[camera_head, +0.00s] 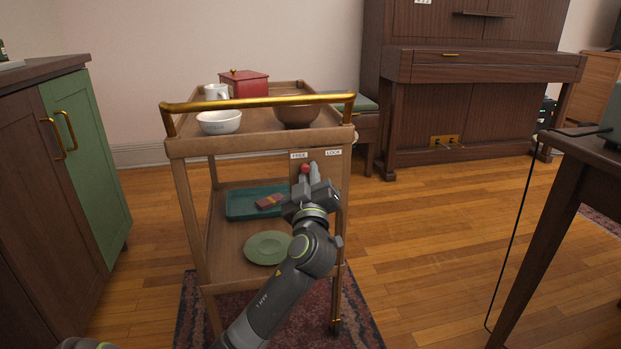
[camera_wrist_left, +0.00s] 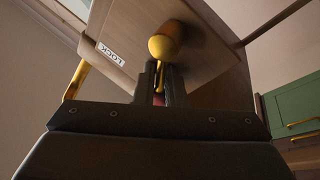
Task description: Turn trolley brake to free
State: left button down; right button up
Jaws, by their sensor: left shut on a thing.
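The wooden trolley (camera_head: 235,146) stands ahead with its brass handle bar (camera_head: 260,102) towards me. Its front panel carries a FREE label (camera_head: 299,155) on the left and a LOCK label (camera_head: 333,152) on the right. The brake lever's red knob (camera_head: 305,169) shows below the FREE label. My left gripper (camera_head: 309,173) is shut on the brake lever. The left wrist view shows the lever's yellow round part (camera_wrist_left: 162,47) and stem at the fingers (camera_wrist_left: 160,82), with red between them. The LOCK label (camera_wrist_left: 110,54) shows there too. My right gripper is not in view.
The trolley's top holds a white bowl (camera_head: 219,122), a brown bowl (camera_head: 297,115), a mug (camera_head: 216,92) and a red box (camera_head: 244,84). A teal tray (camera_head: 236,205) and green plate (camera_head: 268,248) are below. A green cabinet (camera_head: 88,160) is left; a table (camera_head: 545,240) is right.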

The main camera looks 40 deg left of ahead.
pick_arm(q)
jog(key=shift+s+r, duration=0.1)
jog(key=shift+r, duration=0.2)
jog(key=c, duration=1.8)
grip_release()
jog(key=shift+o, duration=1.2)
jog(key=shift+s+a+r, duration=0.1)
jog(key=shift+s, duration=0.05)
jog(key=shift+f, duration=0.2)
